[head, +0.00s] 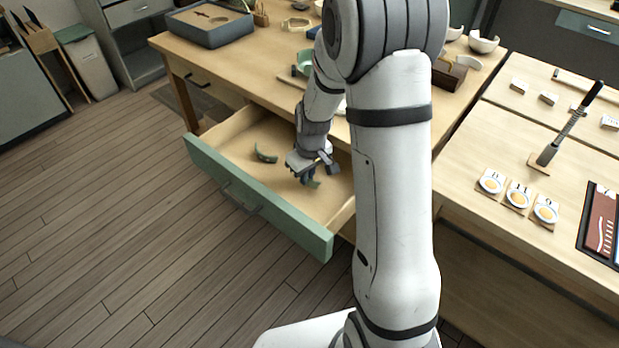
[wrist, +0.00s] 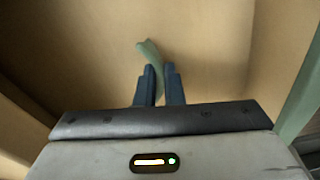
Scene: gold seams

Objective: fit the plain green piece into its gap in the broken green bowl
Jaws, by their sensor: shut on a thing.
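My gripper (head: 307,177) is down inside the open drawer (head: 231,169). In the wrist view its two dark fingers (wrist: 160,84) are shut on a curved green piece (wrist: 149,52), which sticks out beyond the fingertips. The held piece also shows below the gripper in the head view (head: 314,184), small and partly hidden. I cannot tell whether it touches the drawer floor. Another curved green piece (head: 265,154) with a darker patch lies on the drawer floor to the left of the gripper. A green form (head: 305,58) on the table is partly hidden by my arm; I cannot tell if it is the broken bowl.
The drawer's green front (head: 262,205) and wooden walls surround the gripper. The wooden table (head: 256,62) above holds a grey case (head: 208,24) and white bowl pieces (head: 483,42).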

